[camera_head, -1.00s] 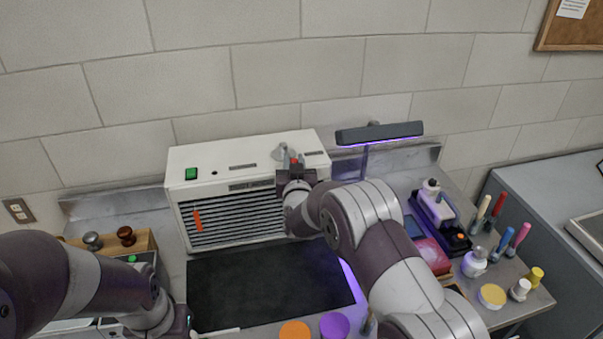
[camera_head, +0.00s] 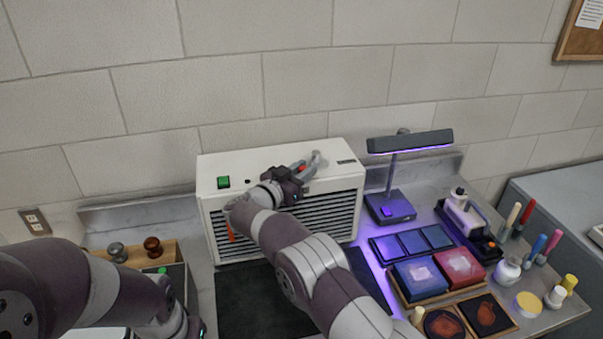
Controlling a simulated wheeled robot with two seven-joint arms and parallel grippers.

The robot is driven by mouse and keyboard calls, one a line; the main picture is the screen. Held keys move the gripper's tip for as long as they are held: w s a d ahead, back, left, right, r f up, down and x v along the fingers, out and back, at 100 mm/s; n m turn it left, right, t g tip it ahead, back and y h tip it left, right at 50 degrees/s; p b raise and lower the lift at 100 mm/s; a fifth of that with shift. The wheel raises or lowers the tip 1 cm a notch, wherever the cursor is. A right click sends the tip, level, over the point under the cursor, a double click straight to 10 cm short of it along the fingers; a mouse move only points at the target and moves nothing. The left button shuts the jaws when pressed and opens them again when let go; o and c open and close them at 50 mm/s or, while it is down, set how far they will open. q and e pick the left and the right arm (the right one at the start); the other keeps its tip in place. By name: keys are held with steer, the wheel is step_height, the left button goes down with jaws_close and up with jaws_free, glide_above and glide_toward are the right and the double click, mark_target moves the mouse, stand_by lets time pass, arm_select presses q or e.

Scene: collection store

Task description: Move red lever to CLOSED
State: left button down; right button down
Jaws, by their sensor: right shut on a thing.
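The white fume unit (camera_head: 222,163) stands against the wall with a slatted front. On its top is a grey pivot mount (camera_head: 316,158) with a red lever (camera_head: 303,168), of which only a small red part shows. My right gripper (camera_head: 301,173) is shut on the lever, and its fingers and arm hide most of it. One small dark label (camera_head: 346,162) shows right of the mount, too small to read. My left arm comes in at the lower left. Its gripper (camera_head: 192,327) is cut by the bottom edge, and its jaws cannot be made out.
A green switch (camera_head: 223,182) sits on the unit's left top. An orange strip (camera_head: 231,232) hangs on the slats. A purple-lit lamp (camera_head: 390,207), colour trays (camera_head: 418,279) and several tools stand right. A black mat (camera_head: 243,300) lies in front.

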steer(key=shift+w+r+m+g+h, duration=0.15)
steer(key=shift+r+m+g+h, duration=0.15)
steer(key=shift+r+m+h, duration=0.15)
steer(key=shift+r, duration=0.2)
steer(key=c, duration=1)
jaws_free()
steer(key=shift+o, duration=0.3)
steer(key=shift+d+f, duration=0.15)
steer(key=shift+d, duration=0.1)
steer(key=shift+s+a+f, duration=0.2)
steer(key=shift+a, duration=0.05)
steer(key=b+v, duration=0.4)
steer(key=v, duration=0.8)
steer(key=shift+s+r, duration=0.15)
steer(key=shift+r, duration=0.1)
